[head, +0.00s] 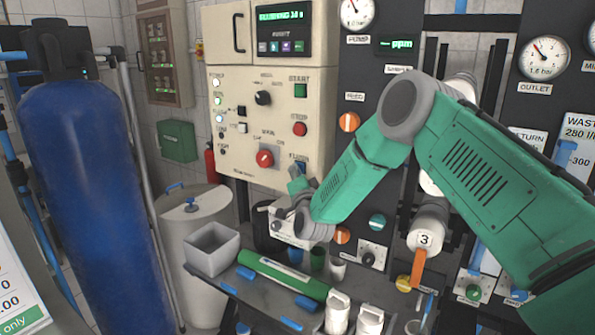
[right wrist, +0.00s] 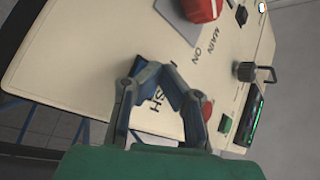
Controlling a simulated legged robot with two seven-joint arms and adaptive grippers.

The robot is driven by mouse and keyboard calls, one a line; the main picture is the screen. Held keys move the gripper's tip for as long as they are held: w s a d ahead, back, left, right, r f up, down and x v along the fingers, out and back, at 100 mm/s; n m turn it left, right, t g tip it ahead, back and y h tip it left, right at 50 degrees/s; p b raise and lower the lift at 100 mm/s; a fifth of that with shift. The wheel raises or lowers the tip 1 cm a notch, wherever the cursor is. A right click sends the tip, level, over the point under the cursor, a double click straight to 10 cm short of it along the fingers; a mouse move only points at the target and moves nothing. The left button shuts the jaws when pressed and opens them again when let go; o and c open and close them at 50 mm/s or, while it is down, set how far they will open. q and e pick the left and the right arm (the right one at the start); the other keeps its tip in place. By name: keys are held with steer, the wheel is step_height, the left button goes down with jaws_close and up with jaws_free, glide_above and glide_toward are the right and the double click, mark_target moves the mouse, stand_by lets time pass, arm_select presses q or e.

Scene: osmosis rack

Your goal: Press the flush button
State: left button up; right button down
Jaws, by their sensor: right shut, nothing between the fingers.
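The flush button (head: 301,166) is a blue square low on the right side of the cream control panel (head: 222,75), beside its label. In the right wrist view the blue button (right wrist: 147,72) shows partly behind the fingers, with the end of its label visible. My right gripper (head: 297,183) is shut and empty, its fingertips at the button's lower edge in the head view. In the right wrist view the gripper (right wrist: 160,72) reaches over the button; I cannot tell whether it touches. The panel's display (head: 281,16) appears to read "FLUSHING". My left gripper is out of view.
A red rotary knob (head: 264,158), a red stop button (head: 299,129) and a green start button (head: 300,91) sit near the flush button. Below is a dark shelf (head: 225,286) with a grey bin (head: 212,248) and a green cylinder (head: 281,274). A blue tank (head: 93,200) stands left.

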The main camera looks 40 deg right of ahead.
steer(key=shift+a, duration=0.1)
steer(key=shift+s+a, duration=0.35)
steer(key=shift+a, duration=0.35)
steer(key=shift+s+a, duration=0.3)
steer(key=shift+a, duration=0.5)
steer(key=shift+s+a, duration=0.35)
steer(key=shift+a, duration=0.4)
steer(key=shift+s+a, duration=0.3)
steer(key=shift+a, duration=0.5)
steer(key=s+a+f+n+g+y+b, duration=0.25)
steer(key=s+a+f, duration=0.2)
steer(key=f, duration=0.45)
steer(key=s+a+f+n+g+y+b, duration=0.1)
steer(key=s+a+f+n+g+y, duration=0.25)
steer(key=f, duration=0.65)
steer(key=s+a+f+n+g+y+b, duration=0.1)
steer(key=s+a+f+n+b, duration=0.2)
steer(key=s+f, duration=0.45)
steer(key=s+a+f+n+g+y+b, duration=0.1)
steer(key=s+a+f+n+g+b, duration=0.25)
steer(key=s+f, duration=1)
steer(key=s+d+f+n+g, duration=0.1)
steer(key=s+g, duration=0.3)
steer(key=s, duration=0.5)
steer(key=s+f+n+g+b, duration=0.1)
steer(key=s+f+n+g, duration=0.1)
steer(key=s, duration=0.7)
steer(key=shift+s+d+f+n+g, duration=0.4)
steer(key=shift+n+g, duration=0.25)
steer(key=shift+g, duration=0.3)
